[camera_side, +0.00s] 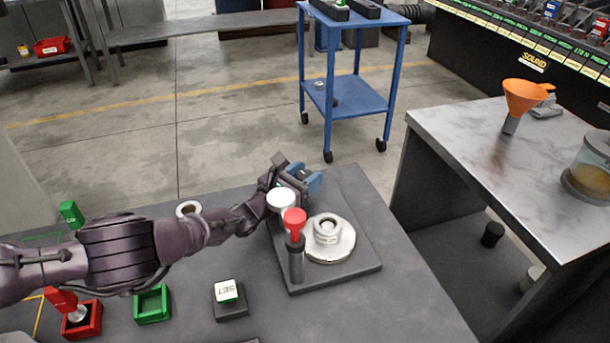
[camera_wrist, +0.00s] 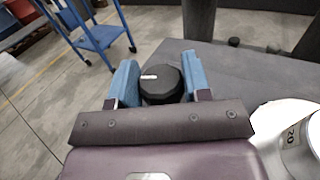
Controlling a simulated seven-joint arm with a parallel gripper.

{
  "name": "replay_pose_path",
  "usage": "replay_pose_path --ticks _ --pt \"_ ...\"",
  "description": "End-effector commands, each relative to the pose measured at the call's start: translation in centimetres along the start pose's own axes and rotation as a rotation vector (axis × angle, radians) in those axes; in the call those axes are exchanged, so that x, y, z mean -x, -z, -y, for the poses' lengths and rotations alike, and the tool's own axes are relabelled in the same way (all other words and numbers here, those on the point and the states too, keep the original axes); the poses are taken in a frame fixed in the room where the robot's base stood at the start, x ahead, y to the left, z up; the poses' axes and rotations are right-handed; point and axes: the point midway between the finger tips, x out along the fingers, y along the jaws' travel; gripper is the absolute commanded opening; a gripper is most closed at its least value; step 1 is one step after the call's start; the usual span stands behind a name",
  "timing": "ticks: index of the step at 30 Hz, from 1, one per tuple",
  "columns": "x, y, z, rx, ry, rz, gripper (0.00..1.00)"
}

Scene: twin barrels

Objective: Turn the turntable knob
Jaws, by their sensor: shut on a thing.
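The turntable is a dark square base (camera_side: 362,262) with a round silver platter (camera_side: 343,249) on the grey bench. A black round knob (camera_wrist: 163,87) with a white mark on top sits between the two blue fingers of my gripper (camera_wrist: 161,80) in the wrist view. My gripper (camera_side: 303,180) is at the base's far left corner in the side view, shut on the knob. The knob is hidden there behind the gripper and wrist.
A pale metal cylinder (camera_side: 327,231) stands on the platter. A red-topped black post (camera_side: 295,252) and a white round top (camera_side: 281,201) stand close to my wrist. Red (camera_side: 92,322) and green (camera_side: 153,305) boxes and a SET button (camera_side: 227,291) lie nearer. A blue cart (camera_side: 352,98) stands beyond.

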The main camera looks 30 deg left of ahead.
Motion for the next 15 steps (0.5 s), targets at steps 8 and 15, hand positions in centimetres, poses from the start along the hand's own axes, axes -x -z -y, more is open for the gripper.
replay_pose_path --ticks 8,15 --pt "0.01 0.1 -0.28 -0.009 0.249 0.001 0.2" --pt "-0.02 -0.04 -0.2 -0.003 0.353 0.0 0.2"
